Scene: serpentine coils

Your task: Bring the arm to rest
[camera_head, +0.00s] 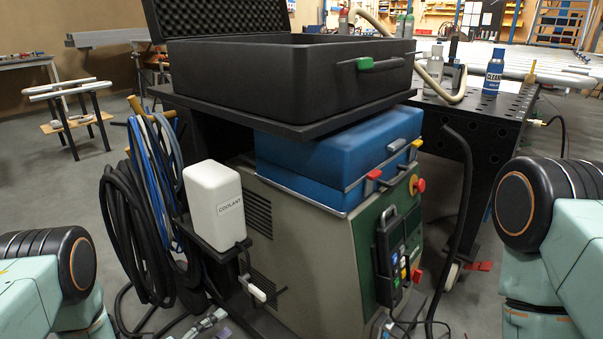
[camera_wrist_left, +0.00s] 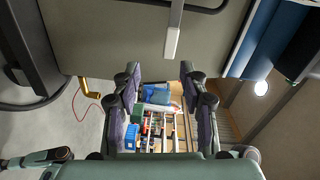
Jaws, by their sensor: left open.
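My left arm (camera_head: 40,285) enters the head view at the lower left as a pale green link with a dark round joint. My left gripper (camera_head: 212,325) shows only partly at the bottom edge, low in front of the grey-green machine cabinet. In the left wrist view the left gripper (camera_wrist_left: 161,85) has its two fingers with purple pads wide apart and nothing between them. My right arm (camera_head: 565,225) stands at the right edge of the head view. Its gripper is outside the picture.
The machine cabinet (camera_head: 300,250) carries a blue case (camera_head: 325,160) and a black open case (camera_head: 280,80). A white coolant bottle (camera_head: 215,203) sits at its side, with hanging hoses (camera_head: 128,235) to the left. A black perforated table (camera_head: 490,122) stands behind right.

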